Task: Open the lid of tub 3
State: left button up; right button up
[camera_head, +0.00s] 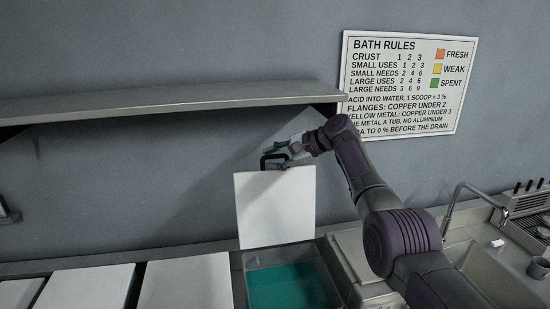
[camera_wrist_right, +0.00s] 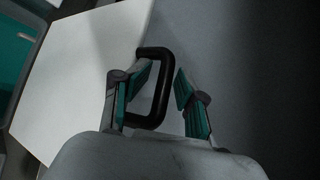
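The white lid (camera_head: 275,205) stands raised, nearly upright, at the back of an open tub (camera_head: 335,290) with teal liquid (camera_head: 287,287) in it. Its black loop handle (camera_head: 264,161) is at the top edge. My right gripper (camera_head: 284,151) is at this handle. In the right wrist view the lid (camera_wrist_right: 85,75) is at the left, and the fingers of my right gripper (camera_wrist_right: 164,80) are apart, with the outer bar of the handle (camera_wrist_right: 157,112) between them. The right finger looks clear of the bar. No tub number is readable. My left gripper is not in view.
Closed white lids (camera_head: 188,284) lie to the left of the open tub. A grey shelf (camera_head: 170,101) runs along the wall above. A sink (camera_head: 490,275) with a tap (camera_head: 455,205) and a rack (camera_head: 525,205) are at the right. A rules sign (camera_head: 405,83) hangs on the wall.

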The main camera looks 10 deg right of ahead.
jog(key=shift+a, duration=0.1)
jog(key=shift+s+d+r, duration=0.1)
jog(key=shift+d+r, duration=0.2)
jog(key=v, duration=1.1)
jog(key=shift+d+f, duration=0.1)
jog(key=shift+d, duration=0.1)
